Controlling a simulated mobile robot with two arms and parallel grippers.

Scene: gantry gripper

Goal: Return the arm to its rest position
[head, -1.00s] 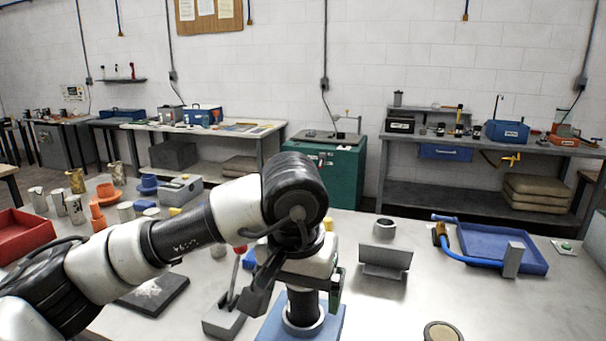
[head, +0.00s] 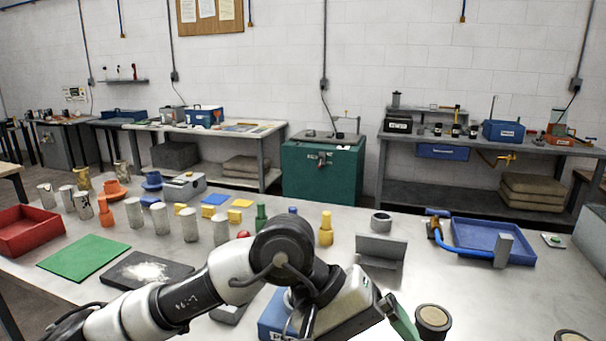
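My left arm comes in from the lower left and bends at a black wrist joint. My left gripper (head: 350,305) is at the bottom centre, over the front of the metal bench (head: 480,295). Its fingertips are hidden or cut off by the lower edge, so I cannot tell whether it is open or holds anything. A blue base (head: 274,312) shows partly behind the wrist. My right arm and gripper are not in view.
Grey cylinders, a green plate (head: 84,258), a dark slab with white powder (head: 146,270) and a red tray (head: 28,230) are on the left. A grey bracket (head: 380,249), a blue tray (head: 492,240) and a round tan-topped piece (head: 433,320) are on the right.

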